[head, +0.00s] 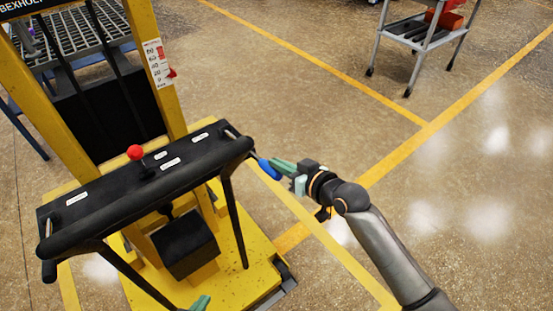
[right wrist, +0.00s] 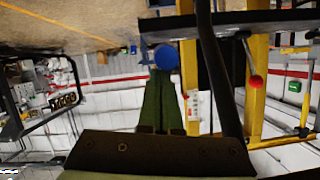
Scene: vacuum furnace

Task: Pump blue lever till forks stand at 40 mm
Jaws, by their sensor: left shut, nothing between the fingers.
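The blue lever (head: 265,170) sticks out at the right end of the yellow lift truck's black handlebar. My right gripper (head: 280,168) is at it, with its green fingers close together. In the right wrist view the lever's round blue end (right wrist: 166,57) is at the fingertips; whether it sits fully between them is hard to see. My left gripper (head: 200,302) shows only as a green tip at the bottom edge, shut and empty, away from the lever. The height scale (head: 157,62) is on the right mast post, with a red pointer (head: 171,73) near its lower marks. The forks are not clearly visible.
The black handlebar (head: 130,180) carries a red-knobbed lever (head: 135,153). Below is the yellow truck base (head: 235,255). A grey cart (head: 420,38) with red bins stands at the far right. The floor right of the truck is open, with yellow lines.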

